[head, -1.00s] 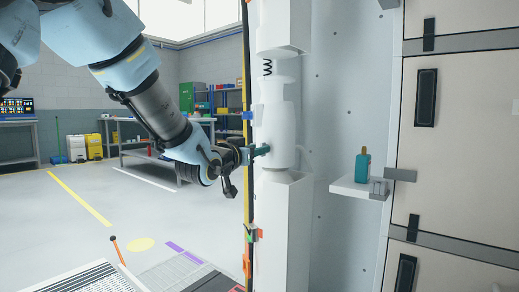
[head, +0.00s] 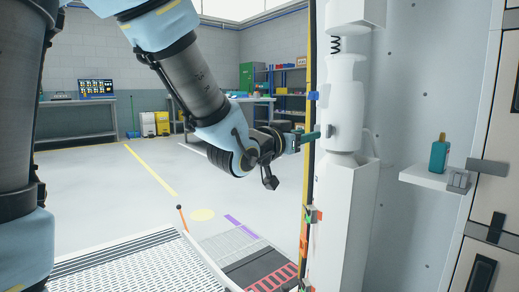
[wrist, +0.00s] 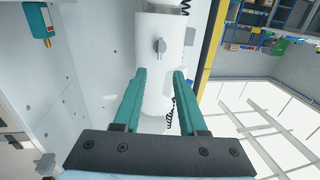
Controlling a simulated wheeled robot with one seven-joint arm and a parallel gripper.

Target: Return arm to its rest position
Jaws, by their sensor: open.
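My gripper (head: 316,137) is in front of a white cylindrical unit (head: 346,100) on a white post. Its teal fingers point at a small grey knob (head: 331,131) on that unit. In the wrist view the two fingers (wrist: 158,74) stand apart with nothing between them. The white unit (wrist: 158,30) and its grey knob (wrist: 160,46) show beyond the tips, and the knob looks clear of them. My arm is stretched out, coming down from the upper left in the head view.
A teal bottle (head: 439,155) stands on a small white shelf (head: 430,179) to the right. The white post (head: 342,225) is close to my gripper. A ramp (head: 150,265) lies below. Open floor (head: 110,190) is at left, with workbenches behind.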

